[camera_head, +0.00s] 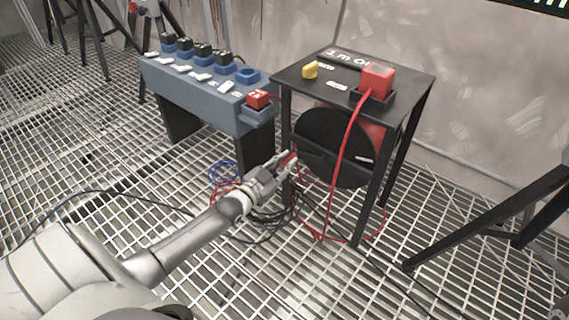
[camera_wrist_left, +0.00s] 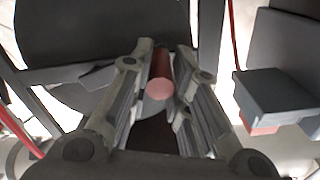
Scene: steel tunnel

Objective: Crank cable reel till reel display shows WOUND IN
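The cable reel (camera_head: 326,140) is a large dark disc hung in a black frame under a small black table; it also fills the upper left of the left wrist view (camera_wrist_left: 90,35). Its crank handle, a short red grip (camera_wrist_left: 159,78), points toward the wrist camera. My left gripper (camera_head: 287,161) is at the left side of the disc, its fingers (camera_wrist_left: 163,60) close on both sides of the red grip, with little or no gap. The reel display (camera_head: 346,57) on the table top is partly legible and seems to read "1 m OUT". My right gripper is not in view.
The black table (camera_head: 420,78) carries a yellow knob (camera_head: 310,70) and a red plug (camera_head: 377,80) with a red cable hanging down in front. A blue socket bench (camera_head: 190,85) stands left. Loose cables (camera_head: 262,212) lie on the grating. Black stand legs (camera_head: 480,220) are at right.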

